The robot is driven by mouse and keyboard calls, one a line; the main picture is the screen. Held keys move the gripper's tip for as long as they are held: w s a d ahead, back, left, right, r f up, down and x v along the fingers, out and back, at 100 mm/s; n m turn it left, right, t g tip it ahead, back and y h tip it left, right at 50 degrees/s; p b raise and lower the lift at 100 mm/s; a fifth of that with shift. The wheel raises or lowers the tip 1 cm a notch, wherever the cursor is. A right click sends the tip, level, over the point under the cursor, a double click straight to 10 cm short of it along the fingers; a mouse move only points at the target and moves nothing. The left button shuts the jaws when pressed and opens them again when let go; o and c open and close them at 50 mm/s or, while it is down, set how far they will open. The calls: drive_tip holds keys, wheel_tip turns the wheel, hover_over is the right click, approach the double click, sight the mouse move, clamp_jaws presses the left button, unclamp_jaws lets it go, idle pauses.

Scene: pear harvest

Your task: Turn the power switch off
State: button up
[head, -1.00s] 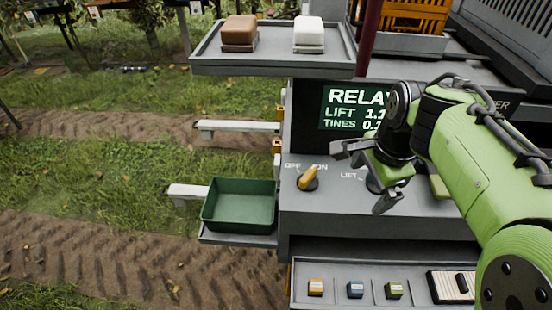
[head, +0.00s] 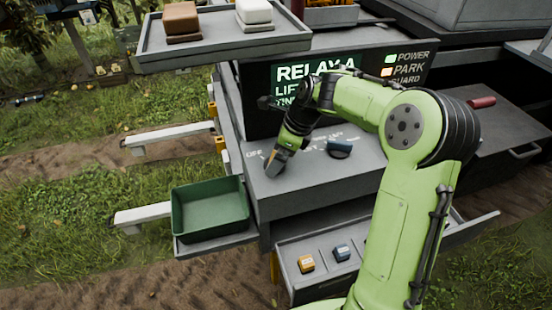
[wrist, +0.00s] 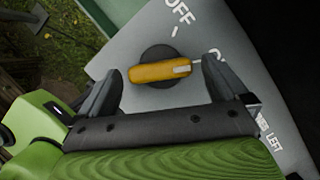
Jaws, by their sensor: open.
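The power switch (wrist: 160,72) is a yellow lever on a dark round base, seen in the wrist view. Its white-tipped end points right, to the mark by the partly hidden "O" label, not to the OFF mark above. My gripper (wrist: 161,68) is open, with one dark finger at each end of the lever. The right finger is close to the white tip; I cannot tell if it touches. In the head view my gripper (head: 273,165) is low over the left of the grey console top (head: 290,190) and hides the switch.
A dark blue knob (head: 340,148) stands right of my gripper. The display (head: 315,75) is behind my arm, with a green lamp (head: 391,59) by POWER. A green bin (head: 210,208) is left of the console. A tray with blocks (head: 220,42) overhangs behind.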

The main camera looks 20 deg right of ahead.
drive_tip(key=shift+w+a+f, duration=0.1)
drive_tip(key=shift+a+f, duration=0.1)
drive_tip(key=shift+f, duration=0.3)
drive_tip(key=c, duration=1)
drive_tip(key=shift+r, duration=0.1)
